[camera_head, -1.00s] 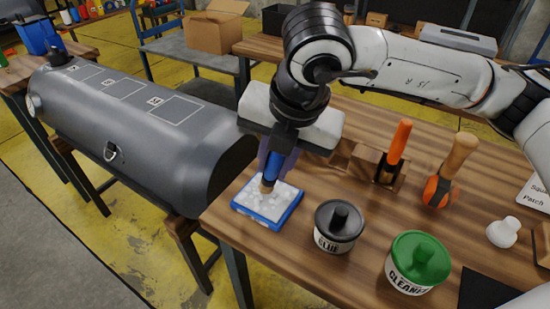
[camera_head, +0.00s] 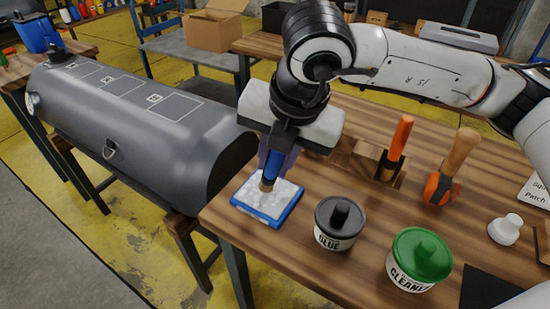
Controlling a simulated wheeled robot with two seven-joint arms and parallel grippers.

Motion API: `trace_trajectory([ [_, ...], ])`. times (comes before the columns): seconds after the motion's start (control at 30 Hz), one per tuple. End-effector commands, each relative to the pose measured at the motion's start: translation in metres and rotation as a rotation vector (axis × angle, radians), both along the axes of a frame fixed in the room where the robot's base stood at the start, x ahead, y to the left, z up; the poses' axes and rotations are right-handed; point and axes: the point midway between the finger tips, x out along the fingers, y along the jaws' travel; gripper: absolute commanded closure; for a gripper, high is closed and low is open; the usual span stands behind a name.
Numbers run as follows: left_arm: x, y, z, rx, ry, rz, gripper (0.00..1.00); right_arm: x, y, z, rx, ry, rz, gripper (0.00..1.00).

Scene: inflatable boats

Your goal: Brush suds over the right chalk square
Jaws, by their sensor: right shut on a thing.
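A grey inflatable tube (camera_head: 140,130) lies on wooden trestles at the left. Several chalk squares run along its top; the right chalk square (camera_head: 174,107) is the nearest to the tube's right end and shows no suds. My right gripper (camera_head: 274,160) is shut on a blue-handled brush (camera_head: 271,169). The brush points down and its tip is at the white suds in a blue tray (camera_head: 287,213) at the table's left corner. Whether the bristles touch the suds or hang just above is hard to tell. My left gripper is not in view.
A glue tin (camera_head: 339,222) and a green-lidded cleaner tin (camera_head: 418,258) stand right of the tray. A wooden rack (camera_head: 368,164) holds an orange-handled tool (camera_head: 398,140). A wooden-handled roller (camera_head: 452,165) stands further right. A floor gap separates table and tube.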

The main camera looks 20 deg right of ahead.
Motion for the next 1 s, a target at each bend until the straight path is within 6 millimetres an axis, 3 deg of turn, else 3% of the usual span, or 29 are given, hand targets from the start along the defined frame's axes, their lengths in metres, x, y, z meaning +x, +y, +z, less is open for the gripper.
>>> trace_trajectory([
  [1.0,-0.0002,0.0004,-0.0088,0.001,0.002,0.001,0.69,-0.0001,0.0001,-0.0069,0.001,0.001,0.000,1.00],
])
